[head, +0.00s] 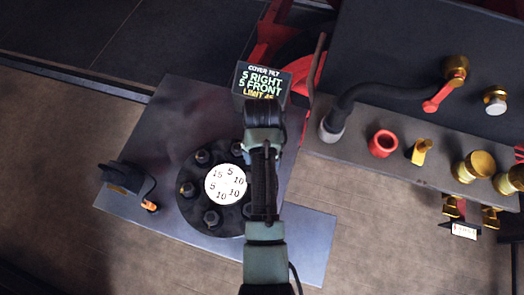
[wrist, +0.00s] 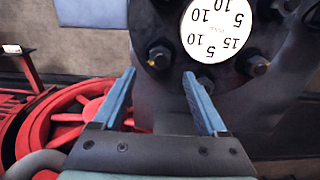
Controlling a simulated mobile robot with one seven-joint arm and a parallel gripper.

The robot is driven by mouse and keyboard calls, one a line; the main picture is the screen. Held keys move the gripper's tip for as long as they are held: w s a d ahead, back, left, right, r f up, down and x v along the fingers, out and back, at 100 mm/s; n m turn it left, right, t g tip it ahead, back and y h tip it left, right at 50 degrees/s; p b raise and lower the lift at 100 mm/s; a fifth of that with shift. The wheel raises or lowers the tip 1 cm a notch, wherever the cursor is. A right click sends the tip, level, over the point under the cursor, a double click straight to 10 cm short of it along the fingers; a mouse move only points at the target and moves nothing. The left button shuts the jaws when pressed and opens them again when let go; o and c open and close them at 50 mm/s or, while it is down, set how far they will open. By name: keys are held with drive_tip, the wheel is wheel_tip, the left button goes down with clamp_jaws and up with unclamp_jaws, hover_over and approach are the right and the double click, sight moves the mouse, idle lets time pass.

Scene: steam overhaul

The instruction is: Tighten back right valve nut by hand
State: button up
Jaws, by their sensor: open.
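The round black valve cover (head: 185,210) has a white disc (head: 225,184) with numbers on it and several dark nuts around its rim. The back right nut (head: 237,149) is at the upper right of the disc, close beside my arm. In the wrist view, turned about half round, it appears to be the nut (wrist: 160,55) at the disc's lower left. My gripper (wrist: 163,88) is open with nothing between its blue fingers. The nut shows beyond the gap between the fingers, apart from them. In the head view my arm hides the gripper's fingertips and the cover's right edge.
A display (head: 262,82) behind the cover reads 5 right, 5 front, limit 45. A red wheel (wrist: 70,118) is at the wrist view's left. A dark bench (head: 350,160) with red and brass fittings is at right. A small black tool-like object (head: 125,178) stands left.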

wheel_tip(320, 180, up, 6)
drive_tip(key=shift+r+b, duration=0.15)
drive_tip(key=shift+b, duration=0.3)
idle(0.3)
